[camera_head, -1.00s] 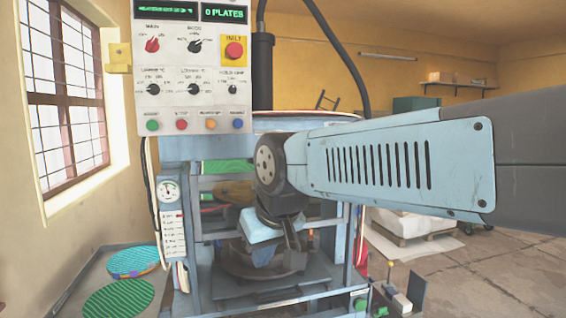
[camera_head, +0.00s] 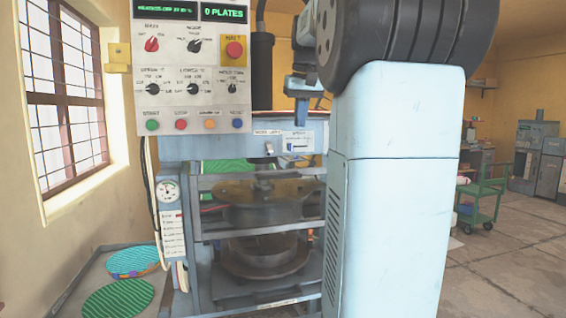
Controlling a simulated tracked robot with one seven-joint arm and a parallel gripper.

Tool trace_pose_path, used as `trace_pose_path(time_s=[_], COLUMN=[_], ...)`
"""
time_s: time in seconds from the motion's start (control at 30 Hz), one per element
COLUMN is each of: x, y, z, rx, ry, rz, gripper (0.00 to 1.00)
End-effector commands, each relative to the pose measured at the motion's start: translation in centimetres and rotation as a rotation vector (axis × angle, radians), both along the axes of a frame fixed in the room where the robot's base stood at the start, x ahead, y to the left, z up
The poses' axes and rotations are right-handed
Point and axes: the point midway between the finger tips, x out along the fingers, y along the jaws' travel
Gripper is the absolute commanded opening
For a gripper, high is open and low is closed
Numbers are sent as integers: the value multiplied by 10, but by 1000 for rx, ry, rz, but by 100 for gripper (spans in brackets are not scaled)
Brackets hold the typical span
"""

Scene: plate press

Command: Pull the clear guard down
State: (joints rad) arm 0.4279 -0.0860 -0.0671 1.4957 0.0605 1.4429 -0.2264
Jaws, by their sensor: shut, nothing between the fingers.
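The press (camera_head: 240,148) stands in the middle, with an open bay below its blue-grey top beam. A framed see-through panel, which looks like the clear guard (camera_head: 262,232), spans the front of the bay between two horizontal bars. The round plates behind show hazily through it; its exact edges are hard to tell. My gripper (camera_head: 301,112) is shut and empty, pointing down in front of the top beam's right part, above the guard. It appears apart from the guard. My arm hides the press's right side and the guard's right end.
A control panel (camera_head: 192,75) with knobs and buttons hangs upper left of the bay. A side table (camera_head: 72,292) at lower left holds green and blue ribbed discs. A window is at the left. A green cart (camera_head: 483,200) stands on open floor at right.

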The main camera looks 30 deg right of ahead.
Motion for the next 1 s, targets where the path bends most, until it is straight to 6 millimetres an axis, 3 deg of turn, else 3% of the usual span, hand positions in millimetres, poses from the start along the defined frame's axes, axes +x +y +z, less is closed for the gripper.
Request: trace_pose_path(time_s=[0.1, 0.27, 0.83, 1.0], x=[5, 8, 33, 32], y=[-12, -15, -22, -22], z=[4, -3, -94, -116], rx=[2, 3, 4, 4], ry=[8, 11, 10, 9], rz=[-9, -11, -11, -11], gripper=[0, 0, 0, 0])
